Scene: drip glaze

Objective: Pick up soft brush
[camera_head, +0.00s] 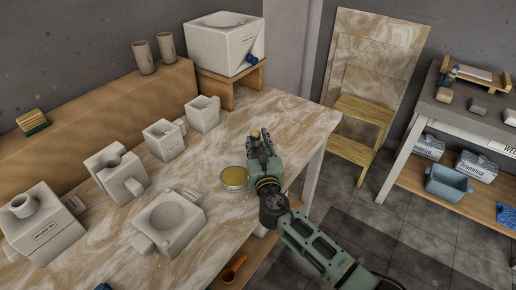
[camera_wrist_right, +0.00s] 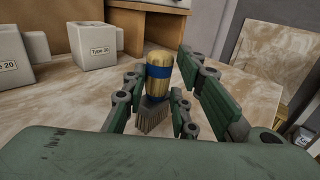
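In the head view my right gripper (camera_head: 262,138) is over the right part of the marbled table (camera_head: 215,215), and the brush is not clearly visible there.
A round yellow-topped dish (camera_head: 234,178) sits just left of my right gripper. Several white moulds, including a large one with a round hollow (camera_head: 170,222), stand left and behind. A wooden step chair (camera_head: 358,130) stands beyond the table's right edge. The table's front middle is clear.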

